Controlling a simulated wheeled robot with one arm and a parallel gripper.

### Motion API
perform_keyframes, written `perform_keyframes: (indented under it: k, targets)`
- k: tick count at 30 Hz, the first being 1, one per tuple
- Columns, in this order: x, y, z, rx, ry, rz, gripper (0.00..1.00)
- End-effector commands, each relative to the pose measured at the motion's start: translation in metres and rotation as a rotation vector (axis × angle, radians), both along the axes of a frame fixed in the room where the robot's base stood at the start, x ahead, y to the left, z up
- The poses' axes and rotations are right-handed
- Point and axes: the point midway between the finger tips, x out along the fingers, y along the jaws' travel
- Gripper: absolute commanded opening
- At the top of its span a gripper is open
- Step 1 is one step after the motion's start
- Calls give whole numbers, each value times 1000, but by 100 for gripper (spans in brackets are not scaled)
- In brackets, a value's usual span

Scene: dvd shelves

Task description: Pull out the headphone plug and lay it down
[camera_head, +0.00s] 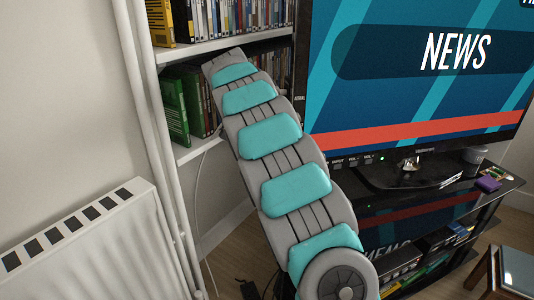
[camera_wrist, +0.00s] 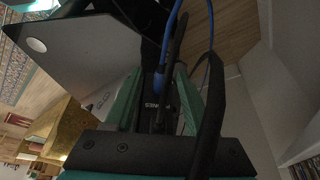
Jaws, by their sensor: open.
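In the wrist view my gripper (camera_wrist: 158,82) shows two green fingers, standing apart. In the head view my arm reaches towards the shelf and hides my gripper; no plug can be made out there.
A television (camera_head: 420,75) stands on a black glass stand (camera_head: 440,195) at right. White shelves (camera_head: 195,150) hold discs and books (camera_head: 174,110). A radiator (camera_head: 90,245) and pipes (camera_head: 150,140) are at left. In the wrist view a grey panel (camera_wrist: 85,50) is close at upper left.

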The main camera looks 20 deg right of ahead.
Motion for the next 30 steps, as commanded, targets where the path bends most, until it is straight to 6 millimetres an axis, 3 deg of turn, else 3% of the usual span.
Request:
perform_keyframes:
  k: [5, 20, 28, 29, 30]
  targets:
    - [0, 0, 0, 0, 0, 0, 55]
    - [0, 0, 0, 0, -1, 0, 0]
    - [0, 0, 0, 0, -1, 0, 0]
    - [0, 0, 0, 0, -1, 0, 17]
    - [0, 0, 0, 0, -1, 0, 13]
